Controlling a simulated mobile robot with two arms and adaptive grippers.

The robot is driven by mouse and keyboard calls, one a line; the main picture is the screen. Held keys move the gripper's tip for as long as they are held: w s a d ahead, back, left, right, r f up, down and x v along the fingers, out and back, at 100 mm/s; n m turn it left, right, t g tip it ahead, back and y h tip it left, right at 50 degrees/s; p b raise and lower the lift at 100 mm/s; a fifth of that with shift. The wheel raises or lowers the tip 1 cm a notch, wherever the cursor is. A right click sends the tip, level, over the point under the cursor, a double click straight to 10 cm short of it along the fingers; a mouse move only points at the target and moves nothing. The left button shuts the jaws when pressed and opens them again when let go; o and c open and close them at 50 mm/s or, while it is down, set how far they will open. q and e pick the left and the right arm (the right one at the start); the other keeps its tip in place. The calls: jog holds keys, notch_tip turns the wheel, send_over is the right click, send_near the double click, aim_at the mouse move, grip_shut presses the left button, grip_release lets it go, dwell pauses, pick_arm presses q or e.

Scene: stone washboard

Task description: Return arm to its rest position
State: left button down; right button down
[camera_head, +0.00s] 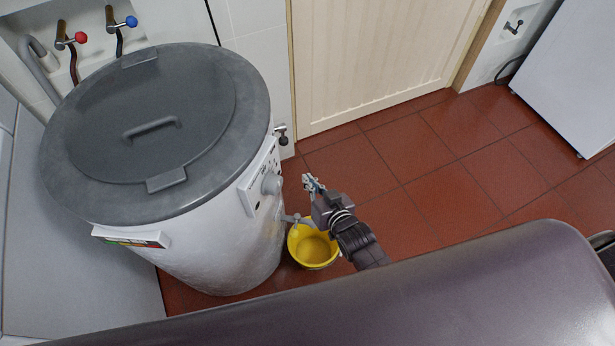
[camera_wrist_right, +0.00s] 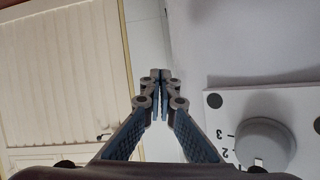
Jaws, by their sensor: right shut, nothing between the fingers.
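My right gripper (camera_head: 312,184) shows in the head view in front of the round white washer. Its fingers are shut and empty, and the fingertips meet in the right wrist view (camera_wrist_right: 160,78). The gripper is beside the washer's control panel (camera_head: 260,180), apart from it as far as I can tell. The panel's grey knob (camera_wrist_right: 265,145) shows at the lower right of the wrist view, with numbers beside it. My left gripper is in neither view.
The white washer (camera_head: 215,250) with a grey lid (camera_head: 200,95) stands at left. A yellow bucket (camera_head: 314,262) is on the red tiled floor (camera_head: 440,190) below my right gripper. A cream door (camera_head: 380,60) is behind. A white appliance (camera_head: 575,70) stands at right.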

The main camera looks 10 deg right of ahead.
dwell(0.4)
jog(key=s+d+f+g, duration=0.1)
jog(key=s+f+g, duration=0.1)
jog(key=s+f, duration=0.4)
jog(key=s+d+f+g, duration=0.1)
jog(key=s+f+g, duration=0.15)
jog(key=f, duration=0.55)
jog(key=s+d+f+g+h, duration=0.1)
jog(key=s+f, duration=0.5)
jog(key=s, duration=0.6)
jog(key=s+d+f+n+g+h, duration=0.1)
jog(key=s+d+f+g, duration=0.3)
jog(key=s+f, duration=0.3)
jog(key=s+d+f+n+g, duration=0.1)
jog(key=s+d+f, duration=0.3)
jog(key=s, duration=1.2)
notch_tip(320, 180, down, 2)
jog(key=shift+s+f+g+h, duration=0.15)
jog(key=shift+s+g+h, duration=0.25)
jog(key=shift+g, duration=0.35)
